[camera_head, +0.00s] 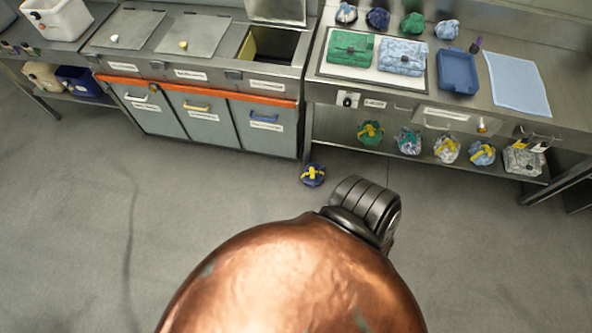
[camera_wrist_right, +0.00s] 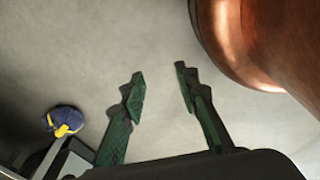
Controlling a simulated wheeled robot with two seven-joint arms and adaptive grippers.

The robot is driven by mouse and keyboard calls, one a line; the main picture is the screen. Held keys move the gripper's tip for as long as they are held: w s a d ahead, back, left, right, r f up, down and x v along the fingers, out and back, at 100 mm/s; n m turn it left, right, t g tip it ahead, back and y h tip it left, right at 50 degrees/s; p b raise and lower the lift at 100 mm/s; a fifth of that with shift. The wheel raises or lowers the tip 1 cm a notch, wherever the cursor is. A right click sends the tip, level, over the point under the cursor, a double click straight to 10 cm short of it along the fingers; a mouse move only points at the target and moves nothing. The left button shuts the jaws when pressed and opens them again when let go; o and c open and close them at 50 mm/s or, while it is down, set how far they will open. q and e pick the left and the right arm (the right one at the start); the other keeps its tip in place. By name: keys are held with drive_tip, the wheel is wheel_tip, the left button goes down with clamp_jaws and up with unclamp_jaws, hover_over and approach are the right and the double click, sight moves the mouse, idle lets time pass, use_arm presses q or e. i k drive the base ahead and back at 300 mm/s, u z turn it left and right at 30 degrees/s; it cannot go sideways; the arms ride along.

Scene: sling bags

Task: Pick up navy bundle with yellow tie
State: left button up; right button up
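The navy bundle with yellow tie (camera_head: 313,175) lies on the grey floor in front of the right end of the bin cabinet in the head view. In the right wrist view the navy bundle (camera_wrist_right: 63,121) shows at the lower left, partly close to a dark part at the edge. My right gripper (camera_wrist_right: 158,80) is open, its two green fingers apart with bare floor between them. The bundle is to the left of the fingers, not between them. My right gripper does not show clearly in the head view. My left gripper is in neither view.
A steel bench with a lower shelf (camera_head: 340,143) holds several tied bundles. The bin cabinet (camera_head: 200,115) with an orange rail stands to its left. My copper-coloured body fills the lower middle of the head view. Floor (camera_head: 90,230) around the bundle is clear.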

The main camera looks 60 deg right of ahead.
sight(313, 175)
drive_tip(key=z, duration=0.1)
drive_tip(key=i, duration=0.7)
drive_tip(key=z, duration=0.95)
drive_tip(key=i, duration=0.65)
drive_tip(key=z, duration=0.75)
